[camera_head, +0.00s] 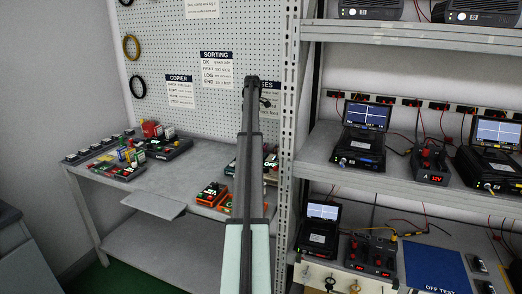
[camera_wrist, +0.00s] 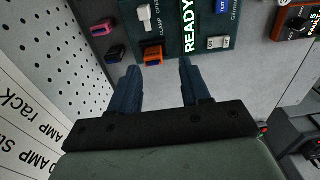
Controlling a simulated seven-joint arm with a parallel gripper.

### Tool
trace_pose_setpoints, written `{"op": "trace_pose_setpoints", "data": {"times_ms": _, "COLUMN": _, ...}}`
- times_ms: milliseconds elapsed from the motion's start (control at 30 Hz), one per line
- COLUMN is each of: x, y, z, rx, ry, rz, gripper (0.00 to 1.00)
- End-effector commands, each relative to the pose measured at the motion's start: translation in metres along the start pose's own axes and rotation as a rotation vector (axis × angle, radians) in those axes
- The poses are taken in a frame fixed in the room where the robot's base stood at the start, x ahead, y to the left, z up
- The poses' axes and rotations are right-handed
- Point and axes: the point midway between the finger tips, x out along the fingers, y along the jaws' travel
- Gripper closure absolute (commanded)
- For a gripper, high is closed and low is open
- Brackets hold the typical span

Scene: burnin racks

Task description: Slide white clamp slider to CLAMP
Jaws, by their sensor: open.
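The white clamp slider (camera_wrist: 145,14) shows at the top of the wrist view, on a dark panel beside small lettering reading CLAMP and OPEN. Which of the two words it stands at, I cannot tell for sure. An orange part (camera_wrist: 152,55) lies on the panel's near edge, below the slider in the picture. My gripper (camera_wrist: 160,65) is open, with one dark finger to each side. The orange part shows just beyond and between the fingertips; the slider is farther beyond and apart from them. In the head view my arm covers part of the bench, and the slider cannot be made out.
A READY label (camera_wrist: 188,25) and a small white switch (camera_wrist: 218,43) are right of the slider. Pink (camera_wrist: 102,27) and black (camera_wrist: 115,53) blocks lie left, near the pegboard (camera_wrist: 88,40). In the head view, the rack post (camera_head: 289,110) stands close right of my arm.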

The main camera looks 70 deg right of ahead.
Motion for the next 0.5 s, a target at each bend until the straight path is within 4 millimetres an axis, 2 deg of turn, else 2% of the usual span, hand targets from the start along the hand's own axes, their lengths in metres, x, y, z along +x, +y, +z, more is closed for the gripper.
{"op": "trace_pose_setpoints", "data": {"times_ms": 33, "x": -0.003, "y": 0.008, "z": 0.016, "rx": 0.006, "ry": -0.009, "rz": 0.001, "gripper": 0.53}}
{"op": "trace_pose_setpoints", "data": {"times_ms": 167, "x": -0.005, "y": 0.017, "z": 0.039, "rx": 0.009, "ry": -0.026, "rz": 0.003, "gripper": 0.53}}
{"op": "trace_pose_setpoints", "data": {"times_ms": 333, "x": 0.004, "y": 0.018, "z": 0.044, "rx": 0.009, "ry": -0.030, "rz": 0.003, "gripper": 0.53}}
{"op": "trace_pose_setpoints", "data": {"times_ms": 500, "x": 0.028, "y": 0.017, "z": 0.045, "rx": 0.010, "ry": -0.030, "rz": 0.001, "gripper": 0.53}}
